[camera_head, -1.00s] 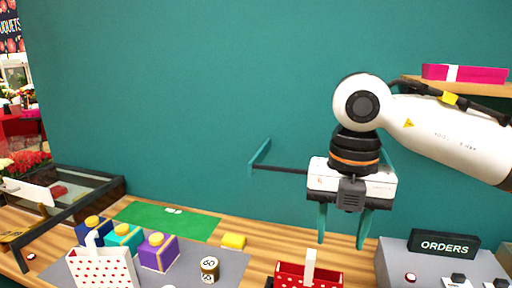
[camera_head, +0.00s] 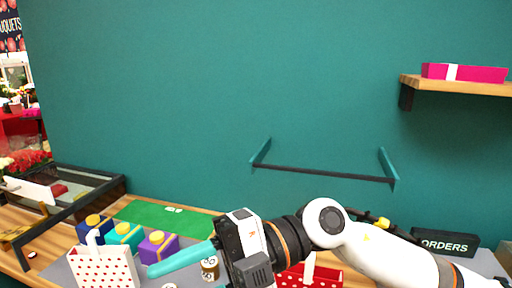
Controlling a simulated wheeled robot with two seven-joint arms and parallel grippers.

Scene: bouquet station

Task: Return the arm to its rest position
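My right arm comes in from the right, low over the counter. Its gripper (camera_head: 165,264) has a white and black body and points left. One teal finger shows, reaching in front of the purple box; the other is hidden, so the opening cannot be seen. No held thing is visible at the finger. My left gripper is not in view.
A white bag with red dots (camera_head: 103,268), a purple box (camera_head: 158,247), a teal box (camera_head: 124,236) and a round tin (camera_head: 209,267) stand near the gripper. A red dotted basket (camera_head: 325,276) is partly behind the arm. The ORDERS sign (camera_head: 447,243) is at right. A wall rail (camera_head: 325,174) and shelf (camera_head: 460,87) are above.

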